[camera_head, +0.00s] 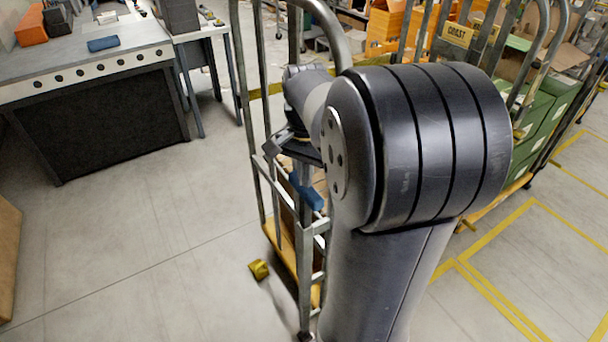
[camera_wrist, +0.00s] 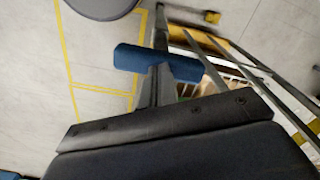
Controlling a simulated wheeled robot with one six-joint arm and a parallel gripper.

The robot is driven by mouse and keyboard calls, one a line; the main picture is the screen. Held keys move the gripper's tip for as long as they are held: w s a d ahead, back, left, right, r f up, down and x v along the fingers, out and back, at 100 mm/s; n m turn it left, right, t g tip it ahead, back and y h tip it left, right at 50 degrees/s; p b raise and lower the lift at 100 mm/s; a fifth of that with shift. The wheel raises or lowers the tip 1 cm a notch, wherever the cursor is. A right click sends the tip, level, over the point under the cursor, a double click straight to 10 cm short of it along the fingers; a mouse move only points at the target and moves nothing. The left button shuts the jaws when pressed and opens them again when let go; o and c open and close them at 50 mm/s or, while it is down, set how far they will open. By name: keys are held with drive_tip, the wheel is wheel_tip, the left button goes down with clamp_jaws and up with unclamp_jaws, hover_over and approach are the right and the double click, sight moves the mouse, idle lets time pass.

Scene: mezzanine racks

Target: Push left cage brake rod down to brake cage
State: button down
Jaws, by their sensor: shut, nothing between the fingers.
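The left cage (camera_head: 272,196) is a grey metal frame with a yellow-orange base, partly hidden behind my arm. A yellow piece (camera_head: 258,269) sits low, just outside the cage's left side. In the wrist view this yellow piece (camera_wrist: 211,17) shows at the top, with a dark bar running towards it; I take it for the end of the brake rod. My gripper (camera_head: 307,193) points down at the cage's near side, above and right of the yellow piece and apart from it. Its blue fingertips (camera_wrist: 160,63) are together and empty. Whether they touch the frame is unclear.
A second cage with green boxes (camera_head: 541,125) stands at the right. A workbench (camera_head: 85,62) with a dark front is at the upper left. Yellow lines (camera_head: 490,300) mark the floor at the right. The grey floor left of the cage is clear.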

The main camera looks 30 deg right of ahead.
drive_tip(key=shift+f+b, duration=0.65)
drive_tip(key=shift+f, duration=0.6)
wheel_tip(320, 180, up, 7)
drive_tip(key=p, duration=0.6)
drive_tip(key=shift+r+p, duration=0.15)
drive_tip(key=shift+p, duration=0.15)
drive_tip(key=shift+f, duration=0.2)
wheel_tip(320, 180, down, 7)
drive_tip(key=b, duration=0.7)
drive_tip(key=shift+f, duration=0.15)
wheel_tip(320, 180, up, 2)
drive_tip(key=shift+p, duration=0.7)
drive_tip(key=shift+f, duration=0.2)
